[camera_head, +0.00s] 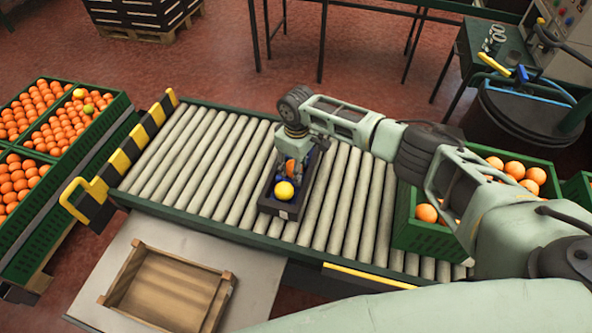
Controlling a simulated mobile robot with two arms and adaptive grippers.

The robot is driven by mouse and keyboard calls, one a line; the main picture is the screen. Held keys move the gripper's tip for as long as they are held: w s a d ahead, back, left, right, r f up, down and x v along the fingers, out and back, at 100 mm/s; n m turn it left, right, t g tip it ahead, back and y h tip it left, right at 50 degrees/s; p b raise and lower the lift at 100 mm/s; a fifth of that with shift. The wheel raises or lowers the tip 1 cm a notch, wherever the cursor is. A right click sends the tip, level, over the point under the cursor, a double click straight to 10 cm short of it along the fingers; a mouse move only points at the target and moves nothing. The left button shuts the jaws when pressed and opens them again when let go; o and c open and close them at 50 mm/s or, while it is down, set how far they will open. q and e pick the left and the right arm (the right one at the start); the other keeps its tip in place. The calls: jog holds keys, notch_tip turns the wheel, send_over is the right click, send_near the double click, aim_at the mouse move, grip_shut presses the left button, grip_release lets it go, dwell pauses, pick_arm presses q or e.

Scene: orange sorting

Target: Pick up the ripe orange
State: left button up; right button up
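A dark tray (283,209) sits on the roller conveyor (230,165). An orange fruit (291,168) is in the tray, partly hidden by my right gripper (291,172). A yellow fruit (284,191) lies in the tray just in front of it, nearer to me. My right arm comes in from the right, and its gripper points down with fingers around the orange fruit. Whether the fingers press on it I cannot tell. My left gripper is not in view.
Green crates of oranges (60,117) stand at the left. Another green crate (420,236) with oranges stands at the right end of the conveyor, under my arm. An empty wooden crate (112,300) lies on the pale table in front. A yellow-black barrier (121,161) edges the conveyor's left end.

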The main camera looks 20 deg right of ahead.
jog(key=shift+s+d+f, duration=0.1)
jog(key=shift+s+f, duration=0.1)
jog(key=shift+f, duration=0.1)
jog(key=shift+c, duration=0.2)
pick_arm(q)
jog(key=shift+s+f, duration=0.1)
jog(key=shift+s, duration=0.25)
pick_arm(e)
jog(key=shift+r, duration=0.1)
